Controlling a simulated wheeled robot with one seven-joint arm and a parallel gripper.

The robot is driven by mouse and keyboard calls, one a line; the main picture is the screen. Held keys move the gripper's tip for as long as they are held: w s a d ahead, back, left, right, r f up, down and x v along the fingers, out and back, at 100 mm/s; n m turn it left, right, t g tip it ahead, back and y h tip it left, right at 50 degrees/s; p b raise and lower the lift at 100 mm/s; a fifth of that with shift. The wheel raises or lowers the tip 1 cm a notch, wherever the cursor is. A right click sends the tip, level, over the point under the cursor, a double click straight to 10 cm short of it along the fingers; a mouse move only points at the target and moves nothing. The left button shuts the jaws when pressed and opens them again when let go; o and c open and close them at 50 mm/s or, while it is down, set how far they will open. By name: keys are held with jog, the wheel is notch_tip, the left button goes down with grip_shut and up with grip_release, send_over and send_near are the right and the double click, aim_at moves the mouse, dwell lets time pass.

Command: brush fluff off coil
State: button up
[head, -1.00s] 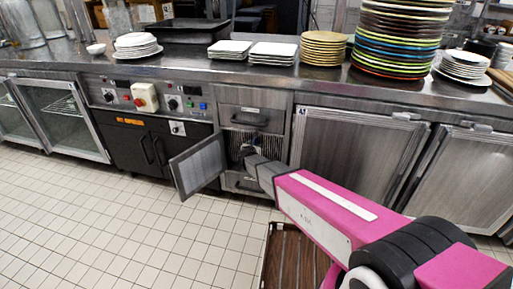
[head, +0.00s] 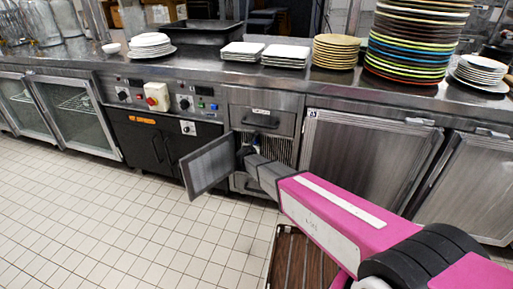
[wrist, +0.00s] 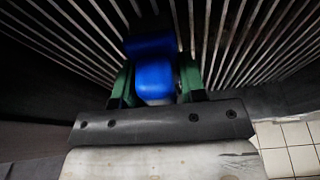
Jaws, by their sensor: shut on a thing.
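The coil (head: 283,151) is a bank of upright metal fins in the low cabinet opening under the counter. Its fins (wrist: 230,35) fill the top of the wrist view. My gripper (wrist: 155,75) has green fingers shut on a blue-handled thing, which I take to be the brush (wrist: 153,82). The brush's far end is dark and lies against or just in front of the fins; contact cannot be told. In the head view my gripper (head: 245,155) is at the left part of the opening, and my arm hides part of the coil. I cannot make out fluff.
An open hinged panel (head: 208,164) stands out from the cabinet, close left of my gripper. A drawer front (head: 262,119) is above the opening. Stacked plates (head: 415,40) stand on the counter.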

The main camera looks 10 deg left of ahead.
jog(key=shift+a, duration=0.15)
jog(key=shift+s+a, duration=0.15)
jog(key=shift+s, duration=2.75)
jog(key=shift+s, duration=0.1)
jog(key=s, duration=0.2)
jog(key=shift+s+a, duration=0.1)
jog(key=shift+s, duration=0.3)
jog(key=shift+w, duration=0.1)
jog(key=shift+w+d+r, duration=0.1)
jog(key=shift+w, duration=0.9)
jog(key=shift+w+d+r, duration=0.15)
jog(key=shift+w, duration=0.8)
jog(key=shift+w+d+r, duration=0.1)
jog(key=shift+w, duration=0.9)
jog(key=shift+w+d, duration=0.1)
jog(key=shift+w, duration=1.25)
